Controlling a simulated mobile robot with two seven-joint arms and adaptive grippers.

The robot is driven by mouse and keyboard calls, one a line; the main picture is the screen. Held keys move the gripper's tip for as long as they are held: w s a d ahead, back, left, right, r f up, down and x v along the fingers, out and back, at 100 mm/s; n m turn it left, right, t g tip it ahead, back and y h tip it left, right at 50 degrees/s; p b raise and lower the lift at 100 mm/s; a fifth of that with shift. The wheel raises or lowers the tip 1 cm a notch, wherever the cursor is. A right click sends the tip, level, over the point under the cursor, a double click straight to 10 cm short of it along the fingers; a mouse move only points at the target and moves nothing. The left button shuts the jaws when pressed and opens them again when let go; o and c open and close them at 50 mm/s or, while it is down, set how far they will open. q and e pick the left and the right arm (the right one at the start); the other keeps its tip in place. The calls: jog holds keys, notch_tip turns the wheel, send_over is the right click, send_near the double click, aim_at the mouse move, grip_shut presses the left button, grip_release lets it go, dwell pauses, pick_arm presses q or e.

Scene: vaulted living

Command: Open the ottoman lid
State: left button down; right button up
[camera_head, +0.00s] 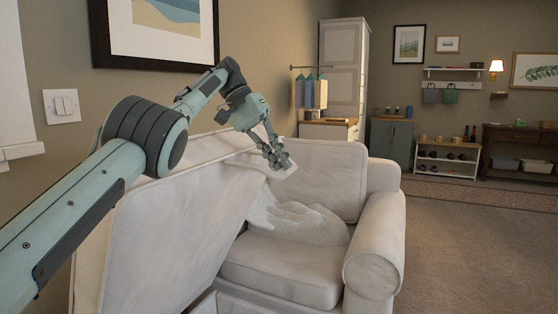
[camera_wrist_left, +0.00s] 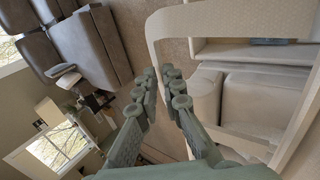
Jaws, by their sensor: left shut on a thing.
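The ottoman lid (camera_head: 155,225) is a large off-white upholstered panel. In the head view it stands steeply tilted on the left, raised and leaning. A small part of what seems to be the ottoman body (camera_head: 204,304) shows at the bottom edge; the rest is hidden behind the lid. My left gripper (camera_head: 283,165) is at the lid's upper far end and is shut on it. In the left wrist view the fingers (camera_wrist_left: 160,84) are close together beside a pale curved edge; the exact contact is hard to see. My right gripper is not in view.
A cream sofa (camera_head: 290,268) with a rumpled throw (camera_head: 295,220) stands just behind the lid. A framed picture (camera_head: 158,30) and a switch plate (camera_head: 62,106) are on the left wall. Open carpet (camera_head: 475,250) lies at right, with a shoe rack (camera_head: 446,162) beyond.

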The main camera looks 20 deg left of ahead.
pick_arm(q)
jog(key=shift+s+a+f, duration=0.1)
jog(key=shift+a+f, duration=0.35)
jog(key=shift+f, duration=0.15)
jog(key=c, duration=1.6)
grip_release()
jog(key=shift+a+f, duration=0.1)
jog(key=shift+a, duration=0.05)
jog(key=shift+d+r, duration=0.25)
jog(key=shift+r, duration=0.05)
